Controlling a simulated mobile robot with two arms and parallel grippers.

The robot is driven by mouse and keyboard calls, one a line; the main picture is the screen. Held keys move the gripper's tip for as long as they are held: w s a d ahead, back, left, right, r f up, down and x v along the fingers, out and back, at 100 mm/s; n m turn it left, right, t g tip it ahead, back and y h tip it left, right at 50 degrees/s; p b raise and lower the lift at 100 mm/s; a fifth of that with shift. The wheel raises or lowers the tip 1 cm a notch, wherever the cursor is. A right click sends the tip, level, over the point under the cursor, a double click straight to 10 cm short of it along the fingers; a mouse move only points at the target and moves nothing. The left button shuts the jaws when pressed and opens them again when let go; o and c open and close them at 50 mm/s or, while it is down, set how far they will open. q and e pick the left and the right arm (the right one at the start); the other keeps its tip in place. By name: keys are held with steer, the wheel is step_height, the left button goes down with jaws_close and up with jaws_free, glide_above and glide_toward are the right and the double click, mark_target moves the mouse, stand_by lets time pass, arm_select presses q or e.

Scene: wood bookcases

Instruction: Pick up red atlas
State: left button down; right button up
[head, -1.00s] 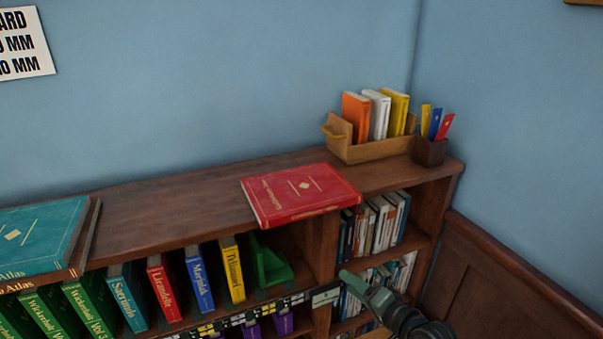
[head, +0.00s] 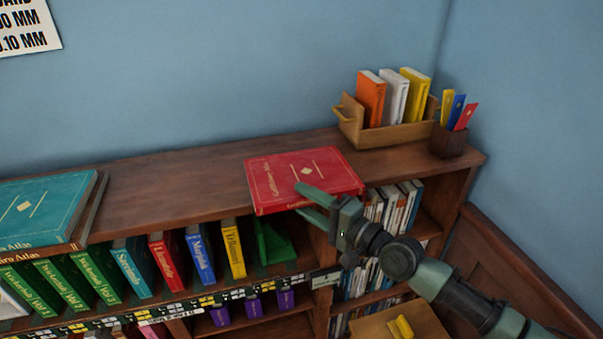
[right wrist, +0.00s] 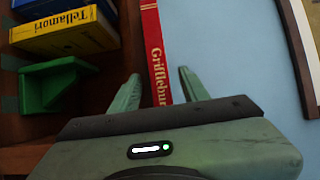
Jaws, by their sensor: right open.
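The red atlas (head: 290,171) lies flat on top of the bookcase, its front edge at the shelf's front edge. Its red spine (right wrist: 154,50) shows in the right wrist view, lying between the two fingers. My right gripper (head: 306,202) is open at the atlas's front right part, one finger above its cover and the other lower, by its front edge. I cannot tell whether the fingers touch it. My left gripper is not in view.
A teal atlas (head: 40,208) lies on a brown one at the left of the top. A wooden caddy (head: 400,134) with books and a pen cup (head: 447,142) stand at the right. A green bookend (head: 272,243) is on the shelf below.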

steer(key=shift+a, duration=0.25)
steer(key=shift+c, duration=0.3)
steer(key=shift+d, duration=0.1)
jaws_close()
stand_by(0.8)
steer(key=shift+r, duration=0.25)
